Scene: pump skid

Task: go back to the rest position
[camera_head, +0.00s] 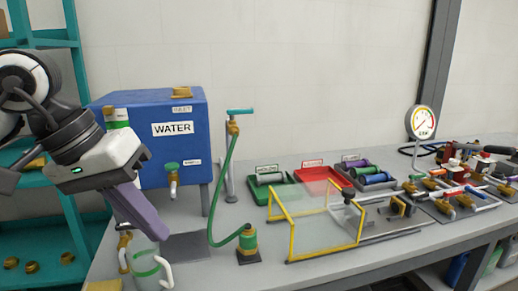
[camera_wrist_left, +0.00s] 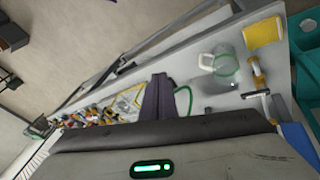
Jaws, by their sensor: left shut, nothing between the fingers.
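My left gripper (camera_head: 150,222) comes in from the left in the head view, with its purple-grey fingers pointing down and to the right. The fingers are together with nothing between them. It hangs in front of the blue WATER tank (camera_head: 150,148), above the front left of the bench. The fingers also show in the left wrist view (camera_wrist_left: 158,98), above the bench. A clear jug with a green band (camera_head: 147,268) stands just below the fingertips, and it shows in the left wrist view (camera_wrist_left: 222,66). My right gripper is in neither view.
A green hose (camera_head: 222,190) runs from a standpipe to a brass fitting (camera_head: 248,243). A yellow-framed guard (camera_head: 315,220) stands mid-bench. Green, red and grey trays (camera_head: 325,177) lie behind it. A gauge (camera_head: 422,122) and several valves are at right. Teal shelves (camera_head: 45,235) stand at left.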

